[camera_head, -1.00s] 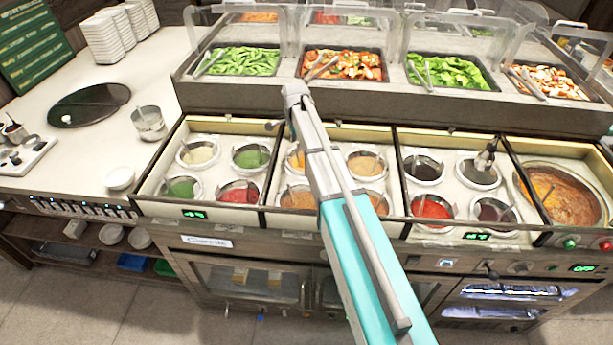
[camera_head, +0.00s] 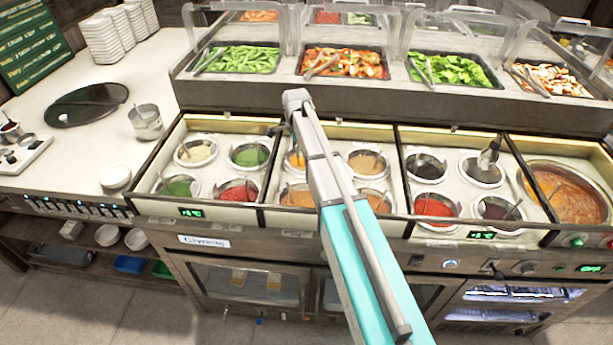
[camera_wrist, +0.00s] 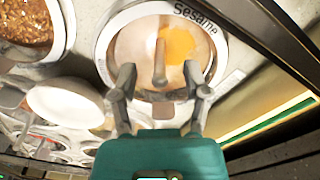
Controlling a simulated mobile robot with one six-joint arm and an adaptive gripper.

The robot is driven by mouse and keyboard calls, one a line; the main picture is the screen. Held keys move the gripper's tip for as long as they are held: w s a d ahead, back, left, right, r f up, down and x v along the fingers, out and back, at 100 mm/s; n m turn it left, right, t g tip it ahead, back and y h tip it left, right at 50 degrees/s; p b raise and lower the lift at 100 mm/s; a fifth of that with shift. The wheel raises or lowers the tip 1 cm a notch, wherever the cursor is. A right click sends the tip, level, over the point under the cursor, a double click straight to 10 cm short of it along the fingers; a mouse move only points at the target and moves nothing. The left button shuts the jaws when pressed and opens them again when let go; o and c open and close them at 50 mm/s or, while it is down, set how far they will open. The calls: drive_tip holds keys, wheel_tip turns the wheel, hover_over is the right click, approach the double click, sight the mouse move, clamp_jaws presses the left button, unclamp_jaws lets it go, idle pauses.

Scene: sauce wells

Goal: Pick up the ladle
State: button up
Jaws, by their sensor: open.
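In the wrist view, a ladle's brownish-grey handle (camera_wrist: 160,62) rises from a round well labelled Sesame (camera_wrist: 203,18). The well holds pale sauce with an orange-yellow patch. My gripper (camera_wrist: 160,80) is open, with one finger on each side of the handle's line. I cannot tell whether either finger touches the handle. The ladle's bowl is not visible. In the head view, my arm covers part of the wells in the second section, and my gripper's fingers are hidden.
Several sauce wells with handles fill the counter, including a red one (camera_head: 238,191). A large soup pot (camera_head: 570,190) stands at the right. Food trays (camera_head: 345,63) under clear guards line the back. A metal pot (camera_head: 146,122) and white bowl (camera_head: 115,177) stand left.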

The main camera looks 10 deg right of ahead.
drive_tip(key=shift+f+b, duration=0.7)
drive_tip(key=shift+f, duration=0.35)
clamp_jaws()
